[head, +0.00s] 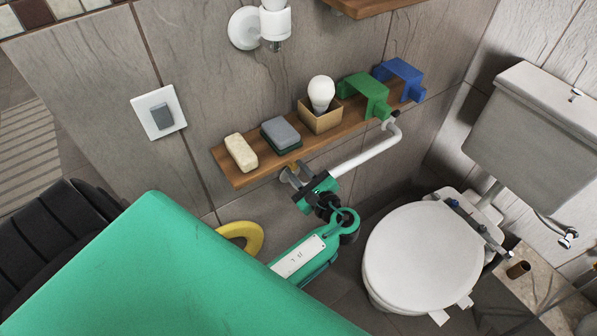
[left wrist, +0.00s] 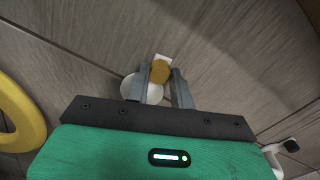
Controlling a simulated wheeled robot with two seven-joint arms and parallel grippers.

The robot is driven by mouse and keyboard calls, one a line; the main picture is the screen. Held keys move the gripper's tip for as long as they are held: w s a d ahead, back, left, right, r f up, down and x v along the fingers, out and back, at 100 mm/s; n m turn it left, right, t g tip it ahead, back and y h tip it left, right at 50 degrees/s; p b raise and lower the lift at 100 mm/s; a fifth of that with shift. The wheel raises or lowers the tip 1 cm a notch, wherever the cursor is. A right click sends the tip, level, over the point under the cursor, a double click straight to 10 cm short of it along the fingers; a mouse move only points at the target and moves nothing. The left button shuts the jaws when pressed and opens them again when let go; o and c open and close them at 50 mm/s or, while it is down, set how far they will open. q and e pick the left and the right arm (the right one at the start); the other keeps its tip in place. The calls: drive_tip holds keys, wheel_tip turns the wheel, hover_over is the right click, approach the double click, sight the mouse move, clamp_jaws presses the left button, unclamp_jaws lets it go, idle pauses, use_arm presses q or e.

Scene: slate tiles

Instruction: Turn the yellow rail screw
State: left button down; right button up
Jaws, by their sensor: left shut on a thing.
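The yellow rail screw (left wrist: 160,71) shows in the left wrist view as a small yellow knob in front of a white round mount (left wrist: 130,88) at the wall. The two grey fingers of my left gripper (left wrist: 163,82) are shut on it, one on each side. In the head view my left gripper (head: 289,177) reaches to the wall just under the wooden shelf, at the near end of the white rail (head: 365,152). The screw is mostly hidden there by the gripper and shelf. My right gripper is not in view.
The wooden shelf (head: 225,171) above the gripper holds a cream bar (head: 241,153), a grey sponge (head: 281,133), a bulb (head: 321,92) in a box, and green (head: 365,92) and blue (head: 402,75) pieces. The toilet (head: 420,255) stands right. A yellow curved thing (head: 250,236) is beside my arm.

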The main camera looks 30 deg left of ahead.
use_arm(q)
drive_tip(key=n+b, duration=0.1)
drive_tip(key=n, duration=0.1)
drive_tip(key=shift+f+n, duration=0.15)
drive_tip(key=shift+n, duration=0.25)
drive_tip(key=n+b, duration=0.4)
drive_tip(key=n, duration=0.2)
drive_tip(key=shift+f, duration=0.15)
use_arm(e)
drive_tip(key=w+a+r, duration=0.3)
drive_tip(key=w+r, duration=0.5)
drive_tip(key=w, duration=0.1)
use_arm(q)
drive_tip(key=n+b, duration=0.4)
drive_tip(key=n, duration=0.1)
drive_tip(key=shift+n+b, duration=0.3)
drive_tip(key=shift+b, duration=0.1)
drive_tip(key=shift+n+b, duration=0.35)
drive_tip(key=shift+n, duration=0.05)
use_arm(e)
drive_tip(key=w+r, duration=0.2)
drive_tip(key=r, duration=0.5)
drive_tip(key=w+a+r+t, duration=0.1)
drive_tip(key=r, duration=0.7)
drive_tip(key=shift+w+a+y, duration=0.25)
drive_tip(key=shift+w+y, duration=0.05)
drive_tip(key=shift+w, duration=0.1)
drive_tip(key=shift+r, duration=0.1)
